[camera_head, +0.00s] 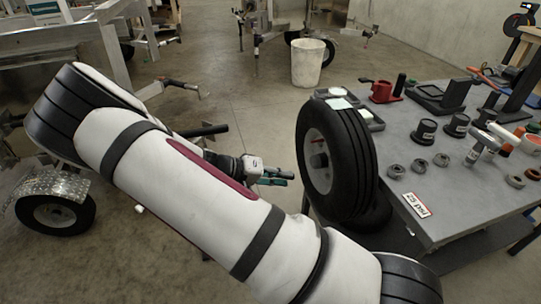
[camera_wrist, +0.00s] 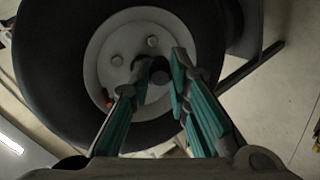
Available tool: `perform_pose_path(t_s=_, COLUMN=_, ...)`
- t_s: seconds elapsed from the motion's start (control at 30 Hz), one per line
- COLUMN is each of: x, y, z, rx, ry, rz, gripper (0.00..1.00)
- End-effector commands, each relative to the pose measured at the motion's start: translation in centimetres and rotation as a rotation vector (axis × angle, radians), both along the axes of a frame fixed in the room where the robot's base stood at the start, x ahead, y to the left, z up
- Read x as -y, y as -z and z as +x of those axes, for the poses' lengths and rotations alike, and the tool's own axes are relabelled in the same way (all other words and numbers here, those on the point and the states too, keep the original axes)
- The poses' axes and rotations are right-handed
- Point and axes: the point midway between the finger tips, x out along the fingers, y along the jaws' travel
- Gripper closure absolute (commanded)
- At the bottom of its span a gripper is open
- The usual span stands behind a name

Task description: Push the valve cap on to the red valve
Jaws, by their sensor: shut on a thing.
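The wheel (camera_head: 350,150) has a black tyre and a pale rim, and its rim side faces my gripper (camera_head: 283,178). In the wrist view the wheel (camera_wrist: 45,60) fills much of the picture. The red valve (camera_wrist: 107,97) is a small red spot low on the left of the rim, just left of my left finger. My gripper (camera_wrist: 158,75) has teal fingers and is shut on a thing. A dark round shape lies between the fingertips; I cannot tell whether it is the valve cap or the hub behind.
The wheel stands at the left edge of a grey table (camera_head: 435,175) with several dark parts, rings and a red vise-like tool (camera_head: 384,92). A white bin (camera_head: 307,63) stands behind. Trailer frames (camera_head: 115,50) are at left. Bare floor lies between.

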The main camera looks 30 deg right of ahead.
Motion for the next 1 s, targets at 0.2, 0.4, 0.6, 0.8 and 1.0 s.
perform_pose_path(t_s=0.2, x=1.8, y=-1.2, z=2.6, rx=-0.066, ry=0.069, rz=-0.248, gripper=1.00)
perform_pose_path(t_s=0.4, x=1.7, y=-3.9, z=4.5, rx=-0.105, ry=0.063, rz=-0.388, gripper=1.00)
perform_pose_path(t_s=0.6, x=1.2, y=-5.7, z=5.4, rx=-0.118, ry=0.046, rz=-0.446, gripper=1.00)
perform_pose_path(t_s=0.8, x=1.2, y=-6.1, z=5.4, rx=-0.121, ry=0.042, rz=-0.453, gripper=1.00)
perform_pose_path(t_s=1.0, x=1.2, y=-6.1, z=5.4, rx=-0.126, ry=0.041, rz=-0.450, gripper=1.00)
